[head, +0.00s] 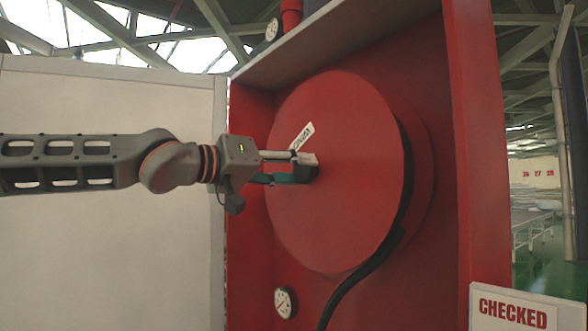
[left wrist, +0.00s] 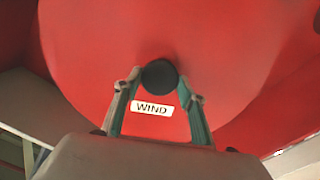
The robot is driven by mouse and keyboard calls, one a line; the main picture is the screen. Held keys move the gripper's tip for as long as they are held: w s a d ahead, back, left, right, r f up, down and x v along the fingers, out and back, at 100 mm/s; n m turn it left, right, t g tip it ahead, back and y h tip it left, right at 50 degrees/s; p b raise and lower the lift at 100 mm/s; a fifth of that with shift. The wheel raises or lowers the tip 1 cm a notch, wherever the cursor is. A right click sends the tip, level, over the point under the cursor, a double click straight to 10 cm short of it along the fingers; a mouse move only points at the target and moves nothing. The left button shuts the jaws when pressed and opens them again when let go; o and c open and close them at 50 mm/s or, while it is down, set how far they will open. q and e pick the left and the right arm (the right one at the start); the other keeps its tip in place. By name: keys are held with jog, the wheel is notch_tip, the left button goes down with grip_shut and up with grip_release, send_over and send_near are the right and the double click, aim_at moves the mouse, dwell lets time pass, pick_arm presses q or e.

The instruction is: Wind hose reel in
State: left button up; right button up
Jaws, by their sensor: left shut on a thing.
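The big round red hose reel (head: 350,120) sits inside a red cabinet, facing me. A black hose (head: 362,270) runs along the reel's right edge and hangs down from it. A dark knob (head: 309,174) stands out from the reel's face, and its round black end shows in the left wrist view (left wrist: 159,74). A white label reading "WIND" (left wrist: 152,108) is beside the knob. My left gripper (head: 304,167) comes in from the left and is shut on the knob, with one finger on each side in the wrist view. My right gripper is out of view.
The red cabinet's right side wall (head: 478,150) and top panel (head: 340,30) frame the reel. Gauges (head: 286,302) (head: 272,29) sit at the cabinet. A pale panel (head: 110,240) stands left. A "CHECKED" sign (head: 515,312) is at lower right.

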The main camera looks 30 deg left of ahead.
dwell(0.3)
pick_arm(q)
jog(key=o, duration=1.6)
jog(key=shift+v, duration=6)
